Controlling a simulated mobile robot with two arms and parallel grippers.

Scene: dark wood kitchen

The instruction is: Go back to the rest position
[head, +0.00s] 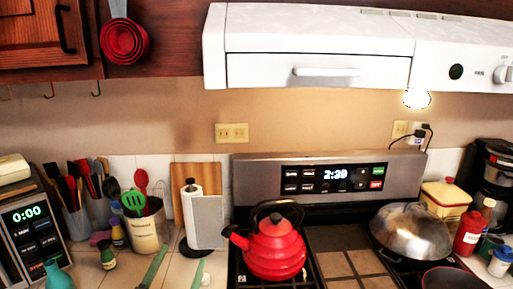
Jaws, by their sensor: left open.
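My left gripper (184,253) shows at the bottom edge of the head view, left of centre. Its two green fingers stand apart, with bare pale counter between them, so it is open and empty. It is in front of the paper towel holder and left of the red kettle (275,249) on the stove. The rest of my left arm is below the picture. My right gripper is not in view.
A paper towel holder (192,215), a utensil crock (147,228) and small bottles stand on the left counter. A domed metal lid (411,232) sits on the stove's right side. A white range hood (320,45) hangs above.

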